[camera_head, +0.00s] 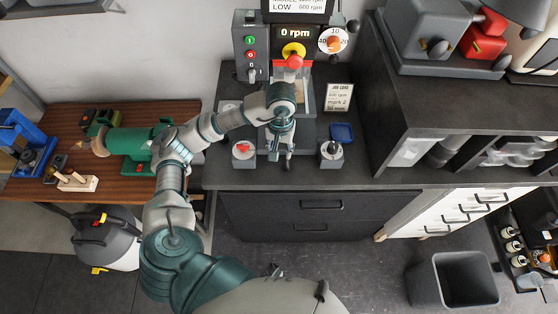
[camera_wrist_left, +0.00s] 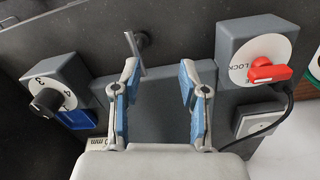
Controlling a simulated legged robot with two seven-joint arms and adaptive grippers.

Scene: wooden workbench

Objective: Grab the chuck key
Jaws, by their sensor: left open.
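The chuck key (camera_wrist_left: 137,48) shows in the left wrist view as a small grey metal T-shaped piece against the dark bench front, just beyond my left fingertips and nearer the left finger. I cannot make it out surely in the head view, where my arm covers that spot. My left gripper (camera_head: 280,156) is over the front part of the bench, between two grey control boxes. In the left wrist view the left gripper (camera_wrist_left: 159,78) is open, its blue pads apart with nothing between them.
The grey box with a red switch (camera_head: 243,151) stands left of my gripper, and the box with a dial (camera_head: 331,152) stands right. The drill control panel (camera_head: 293,50) is behind. A blue tray (camera_head: 342,132) and a job card (camera_head: 339,97) lie at right.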

